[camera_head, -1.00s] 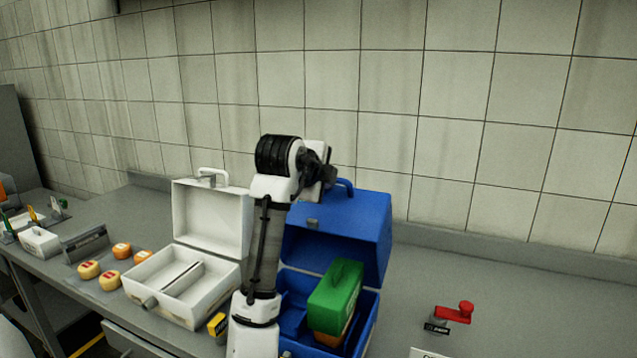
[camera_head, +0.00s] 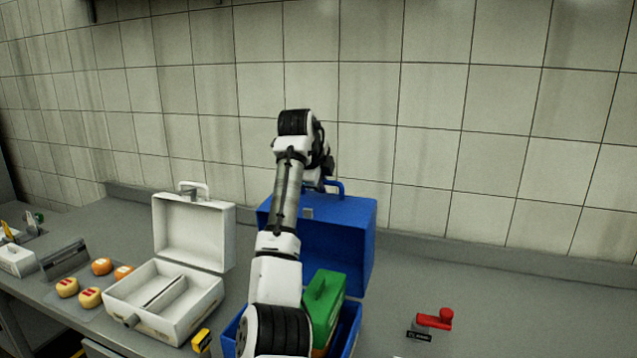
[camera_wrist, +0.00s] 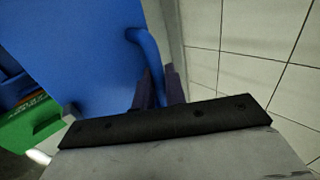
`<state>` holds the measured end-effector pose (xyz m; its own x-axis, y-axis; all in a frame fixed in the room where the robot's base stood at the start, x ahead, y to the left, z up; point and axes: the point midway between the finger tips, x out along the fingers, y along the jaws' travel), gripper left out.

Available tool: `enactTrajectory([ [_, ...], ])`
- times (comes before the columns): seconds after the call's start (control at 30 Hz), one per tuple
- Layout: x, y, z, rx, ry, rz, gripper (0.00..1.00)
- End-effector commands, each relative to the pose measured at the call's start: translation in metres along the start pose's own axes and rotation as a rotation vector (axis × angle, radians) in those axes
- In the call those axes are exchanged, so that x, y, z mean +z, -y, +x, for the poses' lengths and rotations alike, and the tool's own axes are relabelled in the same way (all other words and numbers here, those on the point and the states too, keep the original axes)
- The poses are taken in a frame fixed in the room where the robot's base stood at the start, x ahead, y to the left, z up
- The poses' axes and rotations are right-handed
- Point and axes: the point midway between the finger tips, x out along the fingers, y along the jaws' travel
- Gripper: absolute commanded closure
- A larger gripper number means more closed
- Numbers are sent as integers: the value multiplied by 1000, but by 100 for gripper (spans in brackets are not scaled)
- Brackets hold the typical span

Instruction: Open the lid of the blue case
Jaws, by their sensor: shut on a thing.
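The blue case (camera_head: 352,318) stands on the counter with its lid (camera_head: 340,240) raised and tilted back toward the tiled wall. A blue handle (camera_head: 333,186) is on the lid's top edge. My gripper (camera_head: 324,186) is at this handle, partly hidden behind my arm in the head view. In the wrist view my gripper (camera_wrist: 160,88) is shut on the blue handle (camera_wrist: 146,52), with the lid (camera_wrist: 85,50) filling the left side. A green box (camera_head: 324,300) stands inside the case. My arm hides the left part of the case.
A yellow item (camera_head: 202,341) lies between the cases. A red lever-like object (camera_head: 436,318) is on the right.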

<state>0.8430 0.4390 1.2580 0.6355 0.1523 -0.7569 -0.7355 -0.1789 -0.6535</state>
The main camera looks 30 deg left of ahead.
Motion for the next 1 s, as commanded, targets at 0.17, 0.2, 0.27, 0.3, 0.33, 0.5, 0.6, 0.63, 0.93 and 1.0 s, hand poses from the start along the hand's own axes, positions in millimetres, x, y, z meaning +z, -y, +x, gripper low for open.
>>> enactTrajectory([
  [0.17,0,0,3,11,0,-2,100],
  [0.2,0,0,4,11,0,-2,100],
  [0.27,0,0,4,11,0,-2,100],
  [0.3,0,0,4,11,0,-2,100],
  [0.33,0,0,4,11,0,-2,100],
  [0.5,0,-1,4,12,-1,-2,85],
  [0.6,0,0,3,11,0,-2,72],
  [0.63,0,0,3,11,0,-2,70],
  [0.93,0,0,3,10,-1,-1,70],
  [1.0,0,0,3,10,-1,-1,70],
])
